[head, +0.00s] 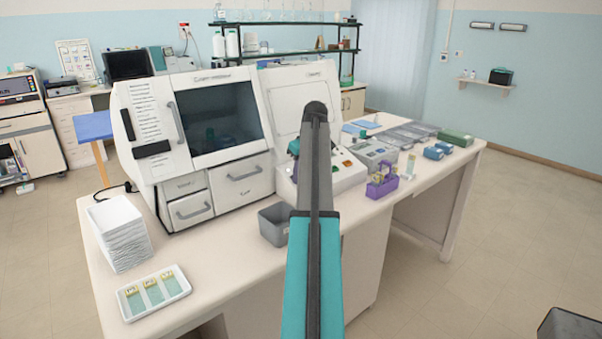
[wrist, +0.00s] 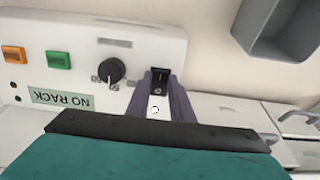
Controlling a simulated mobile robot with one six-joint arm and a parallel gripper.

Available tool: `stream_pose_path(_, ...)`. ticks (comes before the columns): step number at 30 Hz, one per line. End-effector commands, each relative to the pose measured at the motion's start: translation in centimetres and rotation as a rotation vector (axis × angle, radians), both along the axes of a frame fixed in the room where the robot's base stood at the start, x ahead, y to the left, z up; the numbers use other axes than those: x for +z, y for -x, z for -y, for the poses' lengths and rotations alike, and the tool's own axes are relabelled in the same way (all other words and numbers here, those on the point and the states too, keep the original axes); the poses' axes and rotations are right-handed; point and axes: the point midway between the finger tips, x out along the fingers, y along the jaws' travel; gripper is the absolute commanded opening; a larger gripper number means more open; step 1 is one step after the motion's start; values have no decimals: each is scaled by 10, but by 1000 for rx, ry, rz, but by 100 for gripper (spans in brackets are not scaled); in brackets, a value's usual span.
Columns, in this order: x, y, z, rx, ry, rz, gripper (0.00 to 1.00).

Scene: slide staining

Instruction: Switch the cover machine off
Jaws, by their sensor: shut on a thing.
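The cover machine (head: 350,176) is the white unit behind my arm in the head view, with a raised lid-like panel. In the wrist view its front panel (wrist: 130,20) shows upside down, with an orange button (wrist: 14,54), a green button (wrist: 58,60), a black knob (wrist: 112,69) and a "NO RACK" label (wrist: 60,97). A black rocker switch (wrist: 159,78) sits beside the knob. My gripper (wrist: 158,90) has its fingers on both sides of the switch, shut on it.
A larger white machine (head: 190,120) with a dark window stands to the left. A grey bin (head: 272,224) is close by, also in the wrist view (wrist: 272,45). A purple rack (head: 382,186) stands right.

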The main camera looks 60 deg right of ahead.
Motion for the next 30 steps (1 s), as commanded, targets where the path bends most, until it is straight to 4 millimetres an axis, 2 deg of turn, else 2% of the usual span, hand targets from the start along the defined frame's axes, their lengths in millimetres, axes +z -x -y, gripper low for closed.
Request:
stream_pose_path(9, 4, -5, 2, 2, -48, -138, 0)
stream_pose_path(20, 3, -4, 1, 0, -51, -153, 0)
stream_pose_path(21, 3, -4, 1, 0, -51, -152, 24)
stream_pose_path(24, 3, -4, 1, 0, -51, -152, 39)
stream_pose_path(30, 3, -4, 1, 0, -51, -152, 39)
